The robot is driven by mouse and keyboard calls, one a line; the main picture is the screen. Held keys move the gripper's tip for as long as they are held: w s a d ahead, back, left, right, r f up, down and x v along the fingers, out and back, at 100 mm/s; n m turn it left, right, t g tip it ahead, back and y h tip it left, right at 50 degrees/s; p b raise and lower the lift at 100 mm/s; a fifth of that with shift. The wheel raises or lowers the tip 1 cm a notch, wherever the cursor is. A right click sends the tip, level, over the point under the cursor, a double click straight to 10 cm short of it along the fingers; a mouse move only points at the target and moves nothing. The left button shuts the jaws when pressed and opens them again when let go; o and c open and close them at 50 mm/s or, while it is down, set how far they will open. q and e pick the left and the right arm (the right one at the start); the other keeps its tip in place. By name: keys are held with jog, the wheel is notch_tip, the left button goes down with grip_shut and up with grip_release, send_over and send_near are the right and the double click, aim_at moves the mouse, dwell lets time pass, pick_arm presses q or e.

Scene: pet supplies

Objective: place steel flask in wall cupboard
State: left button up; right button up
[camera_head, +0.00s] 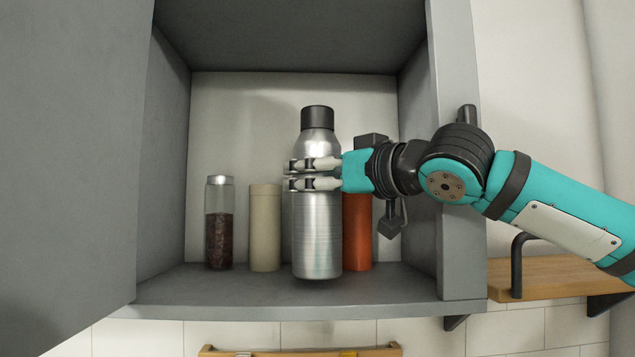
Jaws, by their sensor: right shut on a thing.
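The steel flask (317,235) is upright, silver with a black cap, inside the grey wall cupboard (280,306). Its base is near the cupboard floor at the front; I cannot tell whether it touches. My right gripper (315,173) comes in from the right and is shut on the flask's upper body below the shoulder. The cupboard is open at the front, with a grey door panel (70,150) on the left. My left gripper is not in view.
Behind the flask stand a glass jar with dark contents (219,225), a beige canister (265,228) and an orange-red canister (357,235), partly hidden by the flask and my gripper. The cupboard's right wall (455,150) is close to my arm. A wooden shelf (555,275) is at right.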

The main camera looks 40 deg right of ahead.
jog(key=shift+s+f, duration=0.2)
jog(key=shift+f, duration=0.5)
jog(key=o, duration=1.5)
jog(key=shift+w+d+f, duration=0.1)
jog(key=shift+w, duration=0.05)
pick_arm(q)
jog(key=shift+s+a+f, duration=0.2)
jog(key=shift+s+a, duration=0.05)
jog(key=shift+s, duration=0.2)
pick_arm(e)
jog(key=shift+o, duration=0.2)
pick_arm(q)
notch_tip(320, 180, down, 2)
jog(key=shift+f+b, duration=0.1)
jog(key=shift+b, duration=1.1)
pick_arm(e)
jog(key=s, duration=0.7)
jog(key=shift+s+a+r, duration=0.2)
jog(key=shift+s, duration=0.15)
